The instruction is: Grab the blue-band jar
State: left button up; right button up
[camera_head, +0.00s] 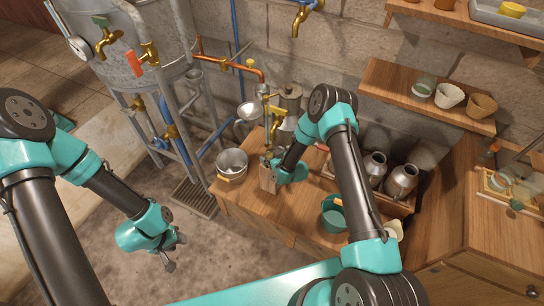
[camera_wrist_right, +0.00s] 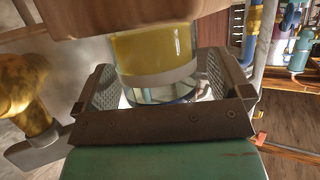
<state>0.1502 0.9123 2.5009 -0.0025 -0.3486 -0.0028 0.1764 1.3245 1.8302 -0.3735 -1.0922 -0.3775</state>
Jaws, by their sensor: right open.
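A clear glass jar with yellow contents (camera_wrist_right: 152,52) shows in the right wrist view, between the fingers of my right gripper (camera_wrist_right: 168,90). The fingers are apart, one on each side of the jar. A wooden part hides the jar's other end, and I see no blue band on it. In the head view my right gripper (camera_head: 274,163) is low over the wooden bench, beside a brown block; the jar there is hidden. My left gripper (camera_head: 172,244) hangs over the floor at the left, away from the bench.
A metal pot (camera_head: 232,163) stands on the bench (camera_head: 265,212) left of my right gripper. Metal cans (camera_head: 401,181) stand in a crate at the right, and a teal bowl (camera_head: 333,216) is in front. A wall shelf (camera_head: 395,90) holds small cups. Pipes and brass taps are behind.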

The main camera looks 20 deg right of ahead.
aim_at(272, 151)
jog(key=shift+c, duration=0.4)
jog(key=c, duration=1.1)
jog(key=shift+r, duration=0.2)
jog(key=shift+r, duration=1.5)
jog(key=shift+s+a+r, duration=0.25)
jog(key=shift+s+a, duration=0.5)
jog(key=shift+s, duration=1.8)
jog(key=shift+s+a+r, duration=0.3)
jog(key=shift+s+a, duration=0.45)
jog(key=shift+s, duration=1.8)
jog(key=shift+s+a+r, duration=0.25)
jog(key=shift+s+a, duration=0.5)
jog(key=shift+s, duration=1.8)
